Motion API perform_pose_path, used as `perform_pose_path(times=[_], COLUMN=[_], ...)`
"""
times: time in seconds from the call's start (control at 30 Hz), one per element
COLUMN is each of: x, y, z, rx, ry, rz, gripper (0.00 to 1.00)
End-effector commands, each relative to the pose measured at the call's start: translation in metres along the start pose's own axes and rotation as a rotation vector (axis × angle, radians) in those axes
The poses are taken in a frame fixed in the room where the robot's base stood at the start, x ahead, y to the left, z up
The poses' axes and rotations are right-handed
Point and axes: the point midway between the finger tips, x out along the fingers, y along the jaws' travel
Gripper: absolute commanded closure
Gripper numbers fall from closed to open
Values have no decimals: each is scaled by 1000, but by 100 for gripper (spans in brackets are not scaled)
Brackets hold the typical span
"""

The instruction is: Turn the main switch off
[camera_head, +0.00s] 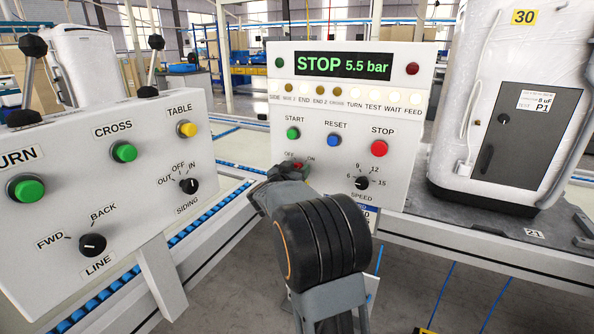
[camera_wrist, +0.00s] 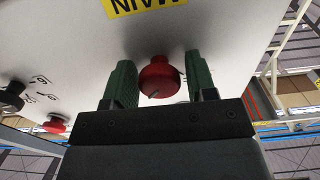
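The main switch is a red knob (camera_head: 299,166) low on the left of the grey control panel (camera_head: 400,215), below the START button. OFF and ON labels stand above it. In the head view my gripper (camera_head: 290,173) covers much of the knob, so its setting cannot be read. In the wrist view the red knob (camera_wrist: 158,78) sits between the two green fingers of my gripper (camera_wrist: 161,82), under a yellow MAIN label (camera_wrist: 140,4). A narrow gap shows on the right side of the knob. Contact on the left is unclear.
The panel display (camera_head: 343,65) reads STOP 5.5 bar. START (camera_head: 293,133), RESET (camera_head: 334,140) and STOP (camera_head: 379,148) buttons and a SPEED knob (camera_head: 362,183) are close by. A second control box (camera_head: 125,195) stands at left. A white wrapped cabinet (camera_head: 510,50) stands at right.

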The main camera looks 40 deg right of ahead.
Motion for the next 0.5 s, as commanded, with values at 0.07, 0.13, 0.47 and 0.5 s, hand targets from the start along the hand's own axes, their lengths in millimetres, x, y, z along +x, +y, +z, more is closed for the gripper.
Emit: perform_pose_path(times=[0.07,0.13,0.47,0.5], x=[0,0,1,1], y=[0,0,1,1], z=[0,0,-1,-2], rx=[0,0,-4,-8], ry=[0,0,0,0], rz=[0,0,0,0], gripper=[56,63,84,84])
